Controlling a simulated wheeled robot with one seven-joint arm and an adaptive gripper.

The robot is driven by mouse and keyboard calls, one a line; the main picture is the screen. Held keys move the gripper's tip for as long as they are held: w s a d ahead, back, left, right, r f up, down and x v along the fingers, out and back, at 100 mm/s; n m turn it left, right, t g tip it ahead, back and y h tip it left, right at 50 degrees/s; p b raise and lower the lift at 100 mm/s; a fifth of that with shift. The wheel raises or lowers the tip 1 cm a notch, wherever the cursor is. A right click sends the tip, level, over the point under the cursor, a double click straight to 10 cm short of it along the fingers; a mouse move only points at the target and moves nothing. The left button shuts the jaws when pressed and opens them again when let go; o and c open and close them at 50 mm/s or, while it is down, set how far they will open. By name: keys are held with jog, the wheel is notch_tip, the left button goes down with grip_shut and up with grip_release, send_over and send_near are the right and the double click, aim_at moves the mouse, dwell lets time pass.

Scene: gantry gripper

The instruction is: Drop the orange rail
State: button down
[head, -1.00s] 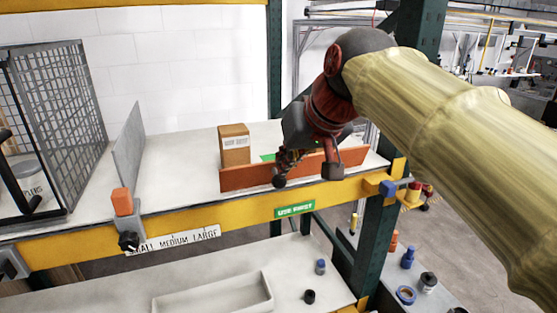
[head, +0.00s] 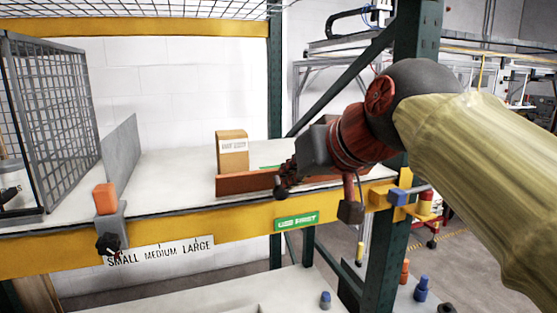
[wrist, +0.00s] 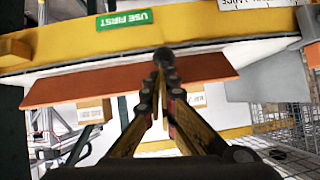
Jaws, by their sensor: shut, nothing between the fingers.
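The orange rail (head: 246,185) stands along the front edge of the upper shelf, above the yellow beam, in the head view. It crosses the wrist view as a long orange plank (wrist: 75,84). My gripper (head: 281,191) is in front of the rail, near its middle. In the wrist view my gripper's fingers (wrist: 163,58) come together at the tips and hold nothing. They cover part of the rail there.
A cardboard box (head: 232,153) stands behind the rail. The yellow beam (head: 245,222) carries a green "USE FIRST" label (head: 297,221). A bracket with an orange block (head: 106,199) and a grey divider (head: 121,153) are at left, beside a wire cage (head: 55,110). A dark green post (head: 385,250) is at right.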

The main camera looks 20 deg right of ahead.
notch_tip(320, 180, down, 8)
jog(key=s+t+b, duration=0.1)
jog(key=t+b, duration=0.2)
jog(key=b, duration=1.2)
jog(key=shift+s+r+b, duration=0.2)
jog(key=shift+s+b, duration=0.05)
jog(key=shift+b, duration=0.1)
